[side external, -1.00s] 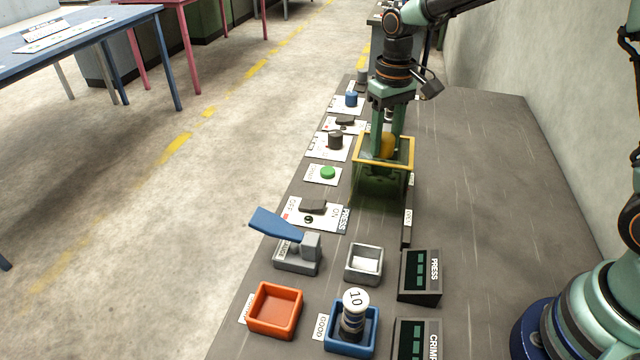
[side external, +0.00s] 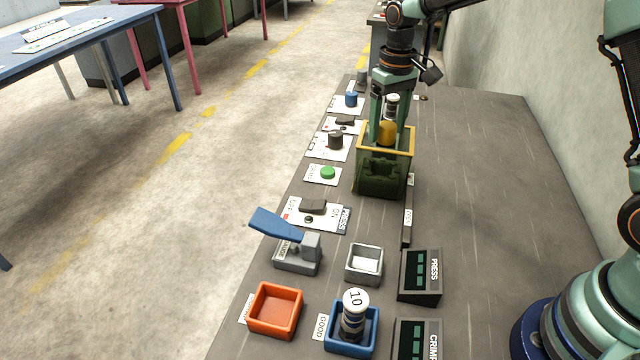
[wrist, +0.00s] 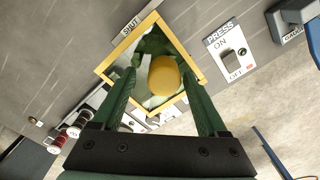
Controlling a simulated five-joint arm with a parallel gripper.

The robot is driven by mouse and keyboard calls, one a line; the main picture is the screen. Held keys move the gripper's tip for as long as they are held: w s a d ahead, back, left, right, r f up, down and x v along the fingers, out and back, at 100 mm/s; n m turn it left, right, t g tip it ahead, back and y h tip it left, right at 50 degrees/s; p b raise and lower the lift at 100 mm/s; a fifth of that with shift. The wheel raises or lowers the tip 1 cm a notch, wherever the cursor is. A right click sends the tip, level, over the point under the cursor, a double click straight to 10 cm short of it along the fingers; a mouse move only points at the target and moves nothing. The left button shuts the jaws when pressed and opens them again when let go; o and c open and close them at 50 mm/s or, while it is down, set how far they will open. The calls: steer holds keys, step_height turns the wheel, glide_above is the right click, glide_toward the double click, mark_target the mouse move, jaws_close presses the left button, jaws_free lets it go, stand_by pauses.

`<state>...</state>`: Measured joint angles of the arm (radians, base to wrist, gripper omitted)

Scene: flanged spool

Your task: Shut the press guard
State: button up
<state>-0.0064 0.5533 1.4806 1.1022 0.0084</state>
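The press is a green machine with a yellow-rimmed guard (side external: 411,148) around it, standing on the bench in the side view. The guard's square rim (wrist: 122,50) also shows in the wrist view. A yellow dome-like part (side external: 387,133) is inside the rim, and it shows between my fingers in the wrist view (wrist: 164,76). My gripper (side external: 387,142) points down over the guard, with its fingertips at about rim height. In the wrist view my gripper (wrist: 165,85) has its fingers spread, with gaps on both sides of the yellow part. Whether the fingers touch the rim is hidden.
The press switch (side external: 312,207) and a green button (side external: 327,173) lie left of the press. In front are a gauge with a blue lever (side external: 277,224), a grey tray (side external: 364,278), orange bin (side external: 275,328), blue bin (side external: 370,340) and press display (side external: 420,276). The bench's right side is clear.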

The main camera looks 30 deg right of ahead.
step_height(320, 180, up, 12)
stand_by(0.6)
steer(key=s+r+t, duration=0.3)
steer(key=s+r, duration=0.1)
steer(key=s, duration=0.5)
steer(key=s+f+t, duration=0.2)
steer(key=s+f, duration=0.3)
steer(key=s, duration=0.5)
steer(key=shift+s+d+f+t, duration=0.15)
steer(key=shift+t, duration=0.15)
